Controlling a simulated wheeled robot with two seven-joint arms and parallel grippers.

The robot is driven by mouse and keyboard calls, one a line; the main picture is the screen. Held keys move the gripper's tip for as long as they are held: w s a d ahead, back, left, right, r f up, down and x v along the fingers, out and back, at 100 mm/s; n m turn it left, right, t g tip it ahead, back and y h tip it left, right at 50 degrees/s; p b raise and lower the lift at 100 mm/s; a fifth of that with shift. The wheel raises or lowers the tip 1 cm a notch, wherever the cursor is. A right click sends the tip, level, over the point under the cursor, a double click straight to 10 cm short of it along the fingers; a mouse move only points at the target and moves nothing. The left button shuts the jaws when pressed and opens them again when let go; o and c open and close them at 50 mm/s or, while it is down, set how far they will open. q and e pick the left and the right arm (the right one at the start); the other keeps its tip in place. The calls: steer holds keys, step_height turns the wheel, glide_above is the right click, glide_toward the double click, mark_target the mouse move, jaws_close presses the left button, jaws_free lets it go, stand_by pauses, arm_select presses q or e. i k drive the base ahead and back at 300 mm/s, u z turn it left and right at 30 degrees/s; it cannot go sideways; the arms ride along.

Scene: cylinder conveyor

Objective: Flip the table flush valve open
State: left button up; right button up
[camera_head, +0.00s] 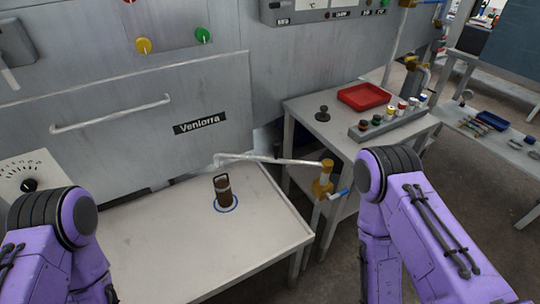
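A brass valve (323,182) stands at the right edge of the near white table (150,245). A pale pipe (265,159) runs left from it over the table. Its blue lever (340,193) points right and slightly up from the valve body; I cannot tell from this view whether the valve is open. Only purple links of my two arms show, at the lower left and at the right; the right arm's links are right of the lever, with a gap between. Both grippers are out of the frame.
A dark brown cylinder with a loop handle (223,193) stands within a blue ring on the table. A second table behind holds a red tray (364,96), a dark knob-shaped object (323,114) and a rack of small coloured items (390,122). A grey machine (130,110) blocks the back left.

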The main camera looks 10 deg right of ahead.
mark_target(331, 197)
steer(key=k, duration=1.35)
steer(key=z, duration=0.75)
steer(key=i, duration=1.4)
steer(key=u, duration=0.7)
